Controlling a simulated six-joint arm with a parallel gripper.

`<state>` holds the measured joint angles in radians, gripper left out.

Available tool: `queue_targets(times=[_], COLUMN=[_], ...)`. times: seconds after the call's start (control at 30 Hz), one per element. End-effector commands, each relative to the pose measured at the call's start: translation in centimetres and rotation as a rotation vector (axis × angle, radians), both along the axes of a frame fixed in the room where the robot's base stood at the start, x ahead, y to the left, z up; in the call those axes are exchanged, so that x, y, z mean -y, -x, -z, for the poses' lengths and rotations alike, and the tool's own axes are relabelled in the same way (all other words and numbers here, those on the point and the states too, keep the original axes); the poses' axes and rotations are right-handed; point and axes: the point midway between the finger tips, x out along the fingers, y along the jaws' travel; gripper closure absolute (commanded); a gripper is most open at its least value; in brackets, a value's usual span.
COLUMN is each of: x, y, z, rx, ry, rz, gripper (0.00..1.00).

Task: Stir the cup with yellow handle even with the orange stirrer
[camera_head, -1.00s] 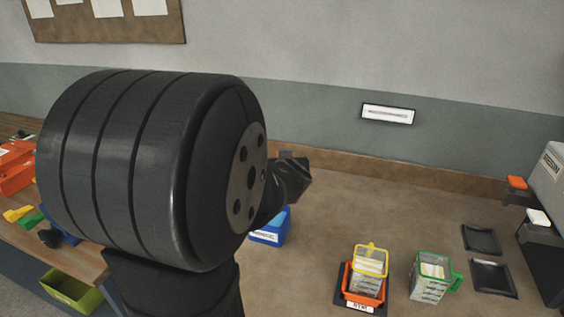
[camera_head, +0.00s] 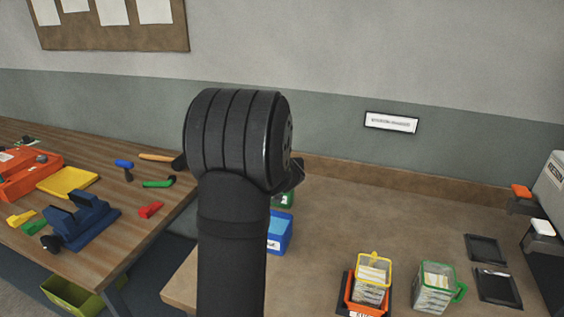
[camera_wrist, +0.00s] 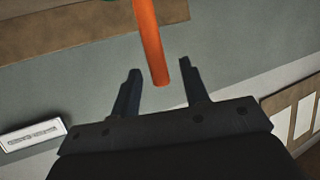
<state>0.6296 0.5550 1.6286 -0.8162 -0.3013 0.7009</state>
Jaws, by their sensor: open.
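The cup with the yellow handle (camera_head: 373,270) stands upright in an orange holder (camera_head: 366,307) at the lower right of the head view. Its contents look pale. The orange stirrer (camera_wrist: 150,40) comes down from the top edge of the wrist view, slightly tilted. Its end appears between the fingertips of my gripper (camera_wrist: 160,66), with a gap on both sides. My gripper is open and holds nothing. In the head view my arm hides most of the gripper, and the stirrer cannot be made out there.
A cup with a green handle (camera_head: 435,288) stands right of the yellow-handled one. A blue container (camera_head: 280,232) is partly behind my arm. Black trays (camera_head: 496,286) and a resin dispenser (camera_head: 552,190) are at the right. A tool bench (camera_head: 120,235) is at the left.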

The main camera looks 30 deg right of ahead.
Motion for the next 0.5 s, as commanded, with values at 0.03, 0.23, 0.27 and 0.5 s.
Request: queue_targets(times=[0.03,0.23,0.27,0.5], x=[0.2,0.9,0.9,1.1], y=[-0.7,-2.3,-2.4,-2.7], z=[0.4,1.0,1.1,1.2], rx=[-0.001,0.0,0.0,0.001], ry=[-0.001,0.0,0.0,0.0], rz=[-0.001,-0.001,-0.001,-0.001], gripper=[0.59,0.59,0.59,0.59])
